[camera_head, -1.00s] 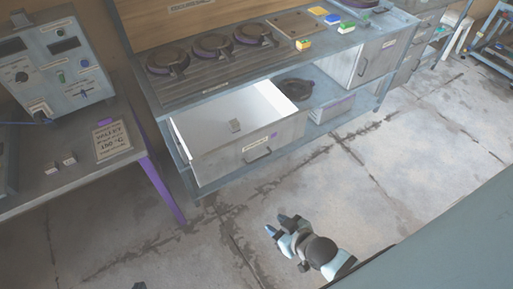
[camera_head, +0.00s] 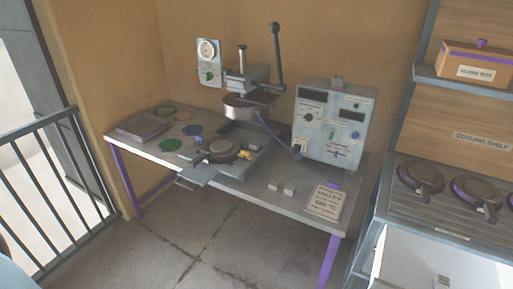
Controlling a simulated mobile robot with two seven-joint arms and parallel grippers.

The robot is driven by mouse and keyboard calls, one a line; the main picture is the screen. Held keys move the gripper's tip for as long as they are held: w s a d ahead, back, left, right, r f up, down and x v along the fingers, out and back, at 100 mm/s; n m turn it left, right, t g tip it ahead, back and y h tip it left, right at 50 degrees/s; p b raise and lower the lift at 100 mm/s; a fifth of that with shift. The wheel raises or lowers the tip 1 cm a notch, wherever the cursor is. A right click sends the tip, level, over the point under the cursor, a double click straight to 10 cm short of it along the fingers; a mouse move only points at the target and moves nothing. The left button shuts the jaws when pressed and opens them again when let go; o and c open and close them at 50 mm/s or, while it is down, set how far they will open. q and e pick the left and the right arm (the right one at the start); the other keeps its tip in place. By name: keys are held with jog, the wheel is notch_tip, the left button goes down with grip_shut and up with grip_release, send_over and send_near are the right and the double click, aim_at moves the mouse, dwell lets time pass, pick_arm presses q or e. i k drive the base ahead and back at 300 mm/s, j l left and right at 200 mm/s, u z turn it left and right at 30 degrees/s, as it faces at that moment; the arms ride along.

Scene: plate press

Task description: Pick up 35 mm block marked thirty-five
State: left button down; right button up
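Two small grey blocks, a left one (camera_head: 274,187) and a right one (camera_head: 289,190), sit side by side on the front of the workbench (camera_head: 255,189), left of a printed card. Any marks on them are too small to read, so I cannot tell whether either is the 35 mm block. A small pale item (camera_head: 440,282) shows inside the open white drawer at the bottom right, partly cut off by the picture edge; its marking is also unreadable. Neither of my grippers is in view.
A control box (camera_head: 332,122) and a lever press (camera_head: 250,100) stand behind the blocks. A railing (camera_head: 55,180) stands at far left; floor in front is clear.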

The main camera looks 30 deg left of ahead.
aim_at(255, 145)
jog(key=i+j+u, duration=0.2)
jog(key=j, duration=0.3)
jog(key=i+j+u, duration=0.2)
jog(key=i+j, duration=0.2)
